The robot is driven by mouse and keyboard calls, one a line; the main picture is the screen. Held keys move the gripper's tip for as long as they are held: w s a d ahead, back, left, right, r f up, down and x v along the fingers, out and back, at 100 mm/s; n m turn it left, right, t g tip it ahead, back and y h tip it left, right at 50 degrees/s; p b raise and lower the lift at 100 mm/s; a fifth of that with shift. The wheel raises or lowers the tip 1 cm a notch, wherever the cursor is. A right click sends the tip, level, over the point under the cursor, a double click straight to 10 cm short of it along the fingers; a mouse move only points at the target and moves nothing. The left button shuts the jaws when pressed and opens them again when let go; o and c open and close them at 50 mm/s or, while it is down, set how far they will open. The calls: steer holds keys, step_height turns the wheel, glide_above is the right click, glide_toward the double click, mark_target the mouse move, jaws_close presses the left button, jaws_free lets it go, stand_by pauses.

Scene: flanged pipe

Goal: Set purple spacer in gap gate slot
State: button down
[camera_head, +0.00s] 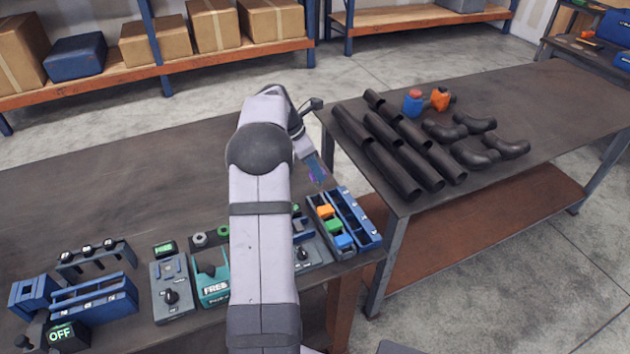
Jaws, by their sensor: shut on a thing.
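My gripper (317,170) hangs past the elbow of my arm, above the far right part of the near bench. It is shut on a small purple piece, the purple spacer (313,177), of which only a sliver shows at the fingertips. Below and slightly right is a blue tray (355,217) with slots, beside a row holding orange (325,211), green (333,226) and blue (344,241) blocks. The spacer is apart from these. I cannot tell which fixture is the gap gate; my arm hides part of the bench middle.
At left are a blue slotted fixture (95,303), a dark rack (95,258) and a box reading OFF (68,336). A teal unit reads FREE (211,282), beside a grey knob box (172,290). Black pipes (385,150) lie on the right table. The bench's far left is clear.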

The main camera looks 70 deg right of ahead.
steer(key=shift+r+p, duration=3.45)
steer(key=shift+p, duration=0.2)
steer(key=shift+w+f, duration=0.1)
steer(key=shift+w+a+f, duration=0.1)
steer(key=shift+w, duration=0.15)
steer(key=w+a+n+b, duration=0.1)
steer(key=w+a+b, duration=0.1)
steer(key=w+b, duration=0.15)
steer(key=s+a+f+m+b, duration=0.1)
steer(key=a+f, duration=0.8)
steer(key=a, duration=0.2)
steer(key=shift+f, duration=0.25)
steer(key=shift+p, duration=0.55)
